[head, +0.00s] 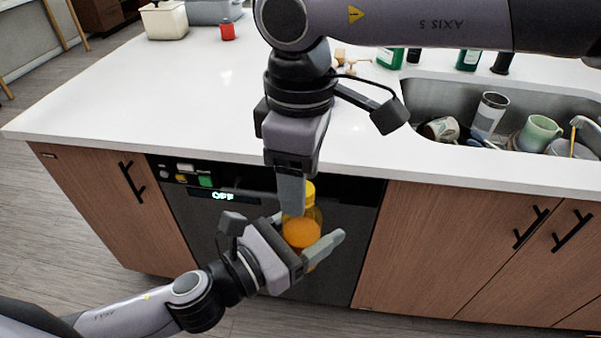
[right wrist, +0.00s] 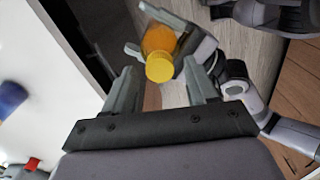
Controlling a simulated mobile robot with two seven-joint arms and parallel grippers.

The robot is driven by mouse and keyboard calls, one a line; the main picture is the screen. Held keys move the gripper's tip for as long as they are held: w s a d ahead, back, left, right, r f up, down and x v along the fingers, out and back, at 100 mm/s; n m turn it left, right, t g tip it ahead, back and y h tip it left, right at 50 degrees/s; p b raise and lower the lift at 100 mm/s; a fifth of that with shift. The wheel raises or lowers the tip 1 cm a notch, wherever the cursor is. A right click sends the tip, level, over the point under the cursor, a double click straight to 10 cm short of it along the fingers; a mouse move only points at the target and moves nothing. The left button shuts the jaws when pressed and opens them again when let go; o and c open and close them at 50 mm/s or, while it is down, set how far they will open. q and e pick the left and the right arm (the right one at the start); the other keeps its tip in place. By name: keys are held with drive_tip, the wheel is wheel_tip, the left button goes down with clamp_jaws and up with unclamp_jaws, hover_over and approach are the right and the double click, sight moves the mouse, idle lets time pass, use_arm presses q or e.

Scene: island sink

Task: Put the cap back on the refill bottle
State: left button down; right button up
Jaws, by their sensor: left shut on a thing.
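The refill bottle (head: 301,234) is orange and held upright or nearly so in front of the dishwasher. My left gripper (head: 308,252) is shut around its body, and the bottle also shows in the right wrist view (right wrist: 158,40). The yellow cap (head: 309,188) is at the top of the bottle; in the right wrist view the cap (right wrist: 159,70) covers the mouth. I cannot tell how tightly it sits. My right gripper (head: 292,205) points down from above at the cap. Its fingers are apart on either side of the cap, with gaps showing in the right wrist view.
The white countertop (head: 150,95) lies behind the bottle. A dishwasher (head: 350,225) is below it. The sink (head: 440,100) at the right holds several cups, including a green mug (head: 541,131). A red container (head: 228,30) stands at the back.

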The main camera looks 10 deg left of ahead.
drive_tip(key=shift+r, duration=2.25)
drive_tip(key=shift+c, duration=0.4)
